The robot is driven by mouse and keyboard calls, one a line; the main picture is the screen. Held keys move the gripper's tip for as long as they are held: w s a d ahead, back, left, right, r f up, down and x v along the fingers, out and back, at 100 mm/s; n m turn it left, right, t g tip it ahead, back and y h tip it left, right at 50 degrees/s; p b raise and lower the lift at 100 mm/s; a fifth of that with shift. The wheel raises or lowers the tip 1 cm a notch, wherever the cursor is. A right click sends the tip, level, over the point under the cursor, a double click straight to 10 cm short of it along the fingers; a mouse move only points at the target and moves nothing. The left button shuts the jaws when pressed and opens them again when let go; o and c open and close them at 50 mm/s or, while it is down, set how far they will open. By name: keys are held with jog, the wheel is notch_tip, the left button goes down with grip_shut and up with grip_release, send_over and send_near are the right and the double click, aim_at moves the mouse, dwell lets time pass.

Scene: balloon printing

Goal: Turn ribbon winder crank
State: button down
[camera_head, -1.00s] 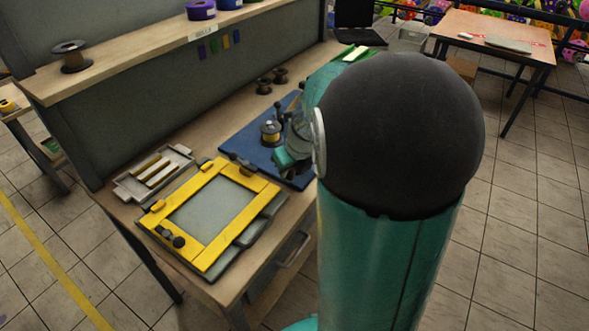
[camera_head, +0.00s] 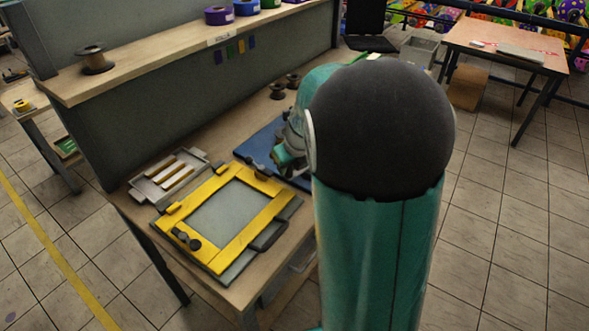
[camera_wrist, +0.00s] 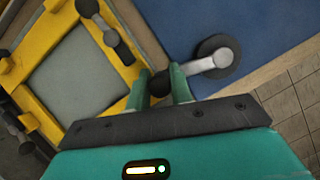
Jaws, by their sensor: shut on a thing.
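The ribbon winder's crank (camera_wrist: 203,65) shows in the wrist view as a pale metal arm with a round dark hub at its right end. Its dark knob (camera_wrist: 158,84) is at the left end. My gripper (camera_wrist: 162,78) has its two green fingers on either side of the knob and is shut on it. In the head view, my gripper (camera_head: 284,162) is over the blue mat (camera_head: 257,142), partly behind my arm. The rest of the winder is hidden there by my arm.
A yellow screen frame (camera_head: 175,205) lies close left of my gripper. A grey tray (camera_head: 150,190) sits behind it. Dark spools (camera_head: 278,90) stand farther back on the bench. A shelf (camera_head: 140,71) runs along the partition.

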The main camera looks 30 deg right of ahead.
jog(key=shift+w+a, duration=0.15)
jog(key=shift+w, duration=0.6)
jog(key=c, duration=1.3)
grip_release()
jog(key=shift+o, duration=0.2)
jog(key=shift+r, duration=0.1)
jog(key=v, duration=1.3)
jog(key=shift+r, duration=0.25)
jog(key=shift+s, duration=0.1)
